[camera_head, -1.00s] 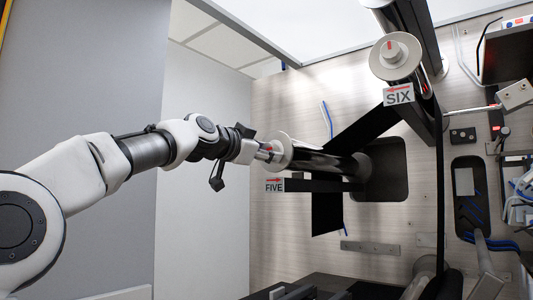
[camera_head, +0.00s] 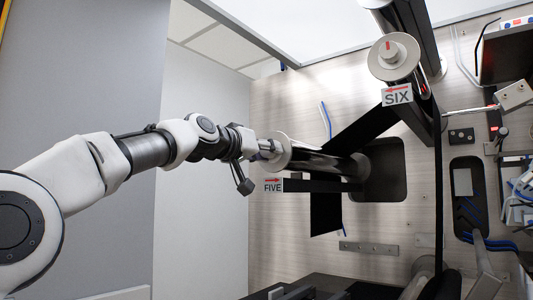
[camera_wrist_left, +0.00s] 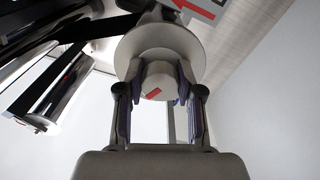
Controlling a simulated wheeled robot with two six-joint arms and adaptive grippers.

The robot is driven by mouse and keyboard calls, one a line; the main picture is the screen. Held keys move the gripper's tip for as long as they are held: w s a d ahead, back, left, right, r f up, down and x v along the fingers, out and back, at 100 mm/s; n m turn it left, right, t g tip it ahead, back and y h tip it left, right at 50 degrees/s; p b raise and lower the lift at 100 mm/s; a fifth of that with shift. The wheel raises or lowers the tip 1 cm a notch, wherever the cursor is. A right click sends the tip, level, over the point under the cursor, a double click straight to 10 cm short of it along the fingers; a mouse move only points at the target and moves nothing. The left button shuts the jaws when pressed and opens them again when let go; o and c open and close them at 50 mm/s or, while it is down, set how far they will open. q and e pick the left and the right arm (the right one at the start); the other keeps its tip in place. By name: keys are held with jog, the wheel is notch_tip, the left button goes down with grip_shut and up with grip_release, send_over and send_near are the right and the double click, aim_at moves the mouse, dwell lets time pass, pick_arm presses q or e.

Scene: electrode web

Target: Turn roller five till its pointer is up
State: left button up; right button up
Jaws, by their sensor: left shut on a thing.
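Roller five (camera_head: 320,162) is a dark shiny cylinder with a pale round end flange (camera_head: 279,153), above the FIVE sign (camera_head: 272,185) with its red arrow to the right. My left gripper (camera_head: 264,149) is at the roller's outer end. In the left wrist view, its two fingers (camera_wrist_left: 160,95) are shut on the pale knob (camera_wrist_left: 158,76) in front of the flange (camera_wrist_left: 160,42). The knob's red pointer mark (camera_wrist_left: 153,94) shows low on its face there, slightly tilted. In the head view the gripper hides this mark. My right gripper is not in view.
Roller six, with its pale flange (camera_head: 393,57) and SIX sign (camera_head: 397,95), is at the upper right. A black web (camera_head: 362,132) runs between the rollers. Cables and fittings crowd the right side of the metal panel (camera_head: 290,225). Room below my left arm is clear.

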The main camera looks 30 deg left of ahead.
pick_arm(q)
jog(key=n, duration=0.5)
jog(key=shift+d, duration=0.1)
dwell(0.6)
jog(key=o, duration=1.2)
jog(key=shift+c, duration=0.2)
